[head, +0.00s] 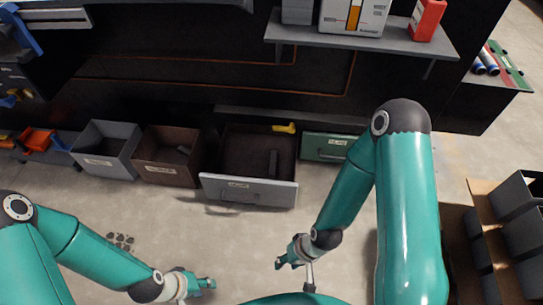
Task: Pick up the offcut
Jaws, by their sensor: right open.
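I cannot tell for sure which thing is the offcut. A short dark piece (272,163) stands or leans inside the pulled-out drawer (248,190), and another dark piece (183,150) lies in the brown bin (168,173). Small dark bits (120,241) lie on the floor at left. My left gripper (208,284) is low in the picture, over the floor and well in front of the drawer; its jaws are too small to read. My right gripper (281,264) is open over the floor in front of the drawer, apart from it. Nothing shows in it.
A grey bin (106,148) stands left of the brown bin. A closed green drawer (325,147) is right of the open one, and a yellow tool (284,128) lies at its back edge. A shelf (360,40) overhangs above. Open boxes (480,240) stand at right. The middle floor is clear.

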